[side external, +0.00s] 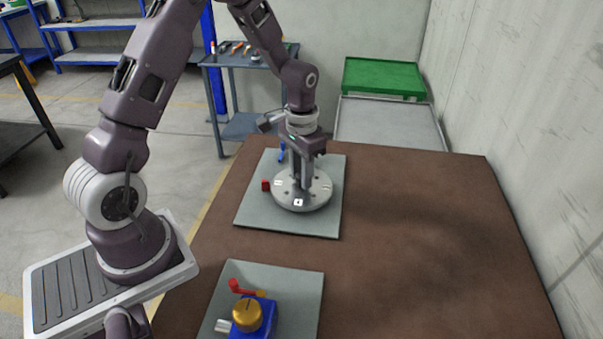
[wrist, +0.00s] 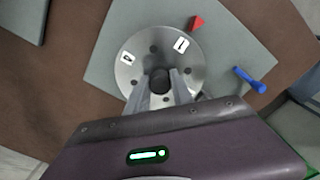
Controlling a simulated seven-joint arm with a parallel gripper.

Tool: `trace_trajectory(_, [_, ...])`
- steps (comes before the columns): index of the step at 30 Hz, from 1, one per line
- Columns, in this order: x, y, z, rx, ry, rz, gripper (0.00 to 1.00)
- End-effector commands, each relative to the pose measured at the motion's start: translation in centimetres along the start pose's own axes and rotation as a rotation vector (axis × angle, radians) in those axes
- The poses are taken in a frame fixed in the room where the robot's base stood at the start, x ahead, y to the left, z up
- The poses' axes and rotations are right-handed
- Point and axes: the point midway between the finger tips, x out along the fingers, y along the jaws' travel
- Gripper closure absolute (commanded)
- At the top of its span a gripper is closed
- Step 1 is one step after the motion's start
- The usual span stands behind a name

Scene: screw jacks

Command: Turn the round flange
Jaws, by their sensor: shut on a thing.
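The round flange (side external: 302,190) is a silver disc with bolt holes and small white labels, lying on a grey plate (side external: 258,216) at the far side of the brown table. My gripper (side external: 303,182) points straight down over its middle. In the wrist view the flange (wrist: 190,60) shows a dark round hub (wrist: 160,80) at its centre. The two fingers of my gripper (wrist: 160,88) are shut on this hub, one on each side. A red pointer (side external: 265,185) stands beside the flange's edge; it also shows in the wrist view (wrist: 197,22). The fingers hide part of the flange.
A blue handle (wrist: 250,80) lies close to the flange; it also shows behind my gripper (side external: 282,152). A nearer grey plate (side external: 300,285) carries a blue device (side external: 262,312) with a brass knob and red lever. The table's right side is clear (side external: 430,240). A wall stands beyond it.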

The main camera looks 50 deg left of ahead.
Motion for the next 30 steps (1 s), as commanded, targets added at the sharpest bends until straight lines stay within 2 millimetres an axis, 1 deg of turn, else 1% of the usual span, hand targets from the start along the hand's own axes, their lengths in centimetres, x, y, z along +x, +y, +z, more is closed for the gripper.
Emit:
trace_trajectory(11, [-0.1, 0.0, -0.2, 0.004, 0.006, -0.001, 1.00])
trace_trajectory(12, [-0.1, 0.0, -0.2, 0.003, 0.006, -0.001, 0.70])
trace_trajectory(14, [-0.1, 0.0, -0.1, 0.003, 0.005, -0.001, 0.58])
trace_trajectory(15, [-0.1, 0.0, -0.1, 0.003, 0.005, -0.001, 0.50])
trace_trajectory(23, [0.0, 0.0, -0.1, 0.003, 0.002, 0.000, 0.50])
trace_trajectory(25, [-0.3, 0.0, -0.1, 0.003, 0.003, -0.001, 0.50])
trace_trajectory(26, [-0.7, 0.0, -0.1, 0.003, 0.005, -0.001, 0.50])
trace_trajectory(30, [-3.6, 0.0, -0.2, 0.003, 0.007, -0.002, 0.50])
